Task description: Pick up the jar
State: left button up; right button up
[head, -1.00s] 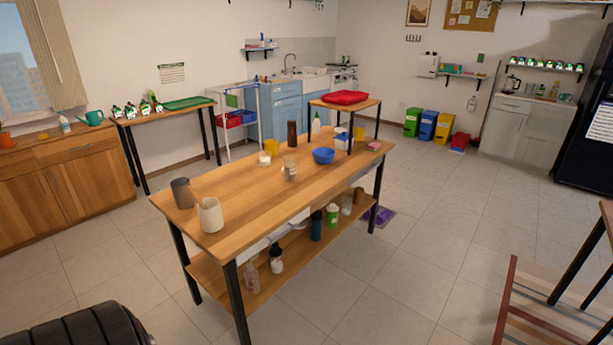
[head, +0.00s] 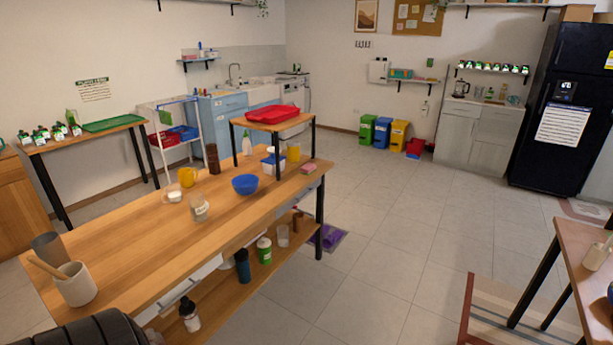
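A clear glass jar (head: 200,209) with pale contents stands upright on the long wooden table (head: 130,252), near its front edge. It is small in view, so its lid and contents are hard to tell. A low whitish container (head: 174,196) stands just behind it to the left, and a blue bowl (head: 245,184) to its right. Neither of my grippers is in view. A dark, ribbed rounded shape shows at the bottom left, and nothing touches the jar.
The table also holds a yellow mug (head: 187,177), a brown bottle (head: 213,159), a grey cup (head: 48,248) and a beige crock (head: 76,285). A red tray (head: 273,114) sits on a raised stand. Bottles stand on the lower shelf. The tiled floor (head: 390,230) to the right is open.

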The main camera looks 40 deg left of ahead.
aim_at(197, 201)
jog(key=u, duration=0.05)
jog(key=i, duration=2.2)
jog(key=u, duration=0.75)
jog(key=i, duration=1)
jog(key=u, duration=1.75)
jog(key=i, duration=0.85)
jog(key=u, duration=0.65)
